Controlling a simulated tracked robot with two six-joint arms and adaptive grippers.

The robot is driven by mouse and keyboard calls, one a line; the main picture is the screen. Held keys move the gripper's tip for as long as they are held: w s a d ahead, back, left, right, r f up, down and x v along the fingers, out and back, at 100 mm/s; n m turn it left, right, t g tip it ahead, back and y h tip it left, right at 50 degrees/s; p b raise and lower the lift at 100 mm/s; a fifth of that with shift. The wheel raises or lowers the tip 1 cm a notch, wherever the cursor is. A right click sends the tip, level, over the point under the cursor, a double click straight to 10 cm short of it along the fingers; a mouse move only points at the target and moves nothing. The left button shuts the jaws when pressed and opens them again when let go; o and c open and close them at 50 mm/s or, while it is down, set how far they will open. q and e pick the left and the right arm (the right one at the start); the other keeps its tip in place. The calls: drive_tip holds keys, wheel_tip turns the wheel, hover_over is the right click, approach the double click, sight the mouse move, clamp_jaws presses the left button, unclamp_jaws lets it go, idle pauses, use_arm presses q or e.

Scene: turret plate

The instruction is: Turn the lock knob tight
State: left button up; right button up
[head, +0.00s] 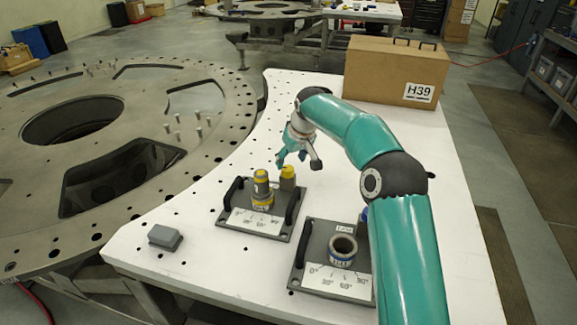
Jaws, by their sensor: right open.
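A dark fixture plate (228,217) on the white table carries a grey and yellow cylinder (262,188) and a yellow knob (287,178) behind it to the right. A second dark plate (300,262) nearer me holds an upright hollow cylinder (343,250). A blue part (364,217) behind it is mostly hidden by my right arm. Which of these knobs is the lock knob I cannot tell. My right gripper (293,159) is open and empty, pointing down just above and behind the yellow knob, seemingly apart from it. My left gripper is not in view.
Both plates have black handles and white angle scales. A small grey block (165,237) lies at the table's front left. A brown box (395,72) marked H39 stands at the back. A large round metal plate (215,105) with upright pins is at the left.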

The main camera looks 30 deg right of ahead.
drive_tip(key=v, duration=0.7)
idle(0.4)
